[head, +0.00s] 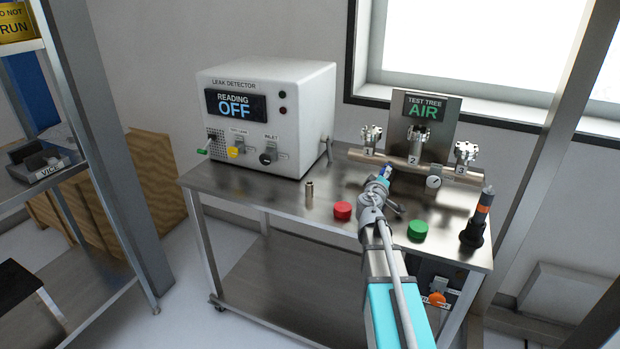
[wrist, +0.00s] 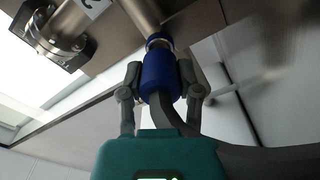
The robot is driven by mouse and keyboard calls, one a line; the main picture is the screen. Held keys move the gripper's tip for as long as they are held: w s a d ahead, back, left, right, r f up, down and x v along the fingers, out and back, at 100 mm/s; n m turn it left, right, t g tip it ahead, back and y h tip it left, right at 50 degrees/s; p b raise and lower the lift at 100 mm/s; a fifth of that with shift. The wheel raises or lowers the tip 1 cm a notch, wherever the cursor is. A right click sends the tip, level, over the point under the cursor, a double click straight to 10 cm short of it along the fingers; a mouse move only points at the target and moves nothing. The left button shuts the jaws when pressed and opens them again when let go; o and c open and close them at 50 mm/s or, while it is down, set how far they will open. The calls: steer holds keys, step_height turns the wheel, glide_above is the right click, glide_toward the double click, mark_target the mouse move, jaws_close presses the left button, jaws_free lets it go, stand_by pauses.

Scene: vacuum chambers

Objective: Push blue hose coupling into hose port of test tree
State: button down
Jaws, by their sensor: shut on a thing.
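The blue hose coupling (wrist: 160,76) is between my gripper's (wrist: 160,70) two fingers in the wrist view, with a dark hose (wrist: 172,117) running back from it. Its far end meets or nearly meets a metal ring at the end of a stub pipe (wrist: 143,14); I cannot tell how far it is in. In the head view my gripper (head: 378,187) is at the front of the test tree (head: 400,161), left of its gauge, and a bit of blue coupling (head: 386,171) shows. The arm hides the rest.
The test tree's panel (head: 424,107) reads AIR. A leak detector (head: 270,118) reading OFF stands at the left.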

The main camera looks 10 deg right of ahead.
steer(key=shift+x, duration=0.95)
stand_by(1.4)
steer(key=shift+c, duration=1.1)
jaws_free()
steer(key=shift+s+a, duration=0.15)
steer(key=shift+s, duration=0.05)
steer(key=shift+v, duration=3.3)
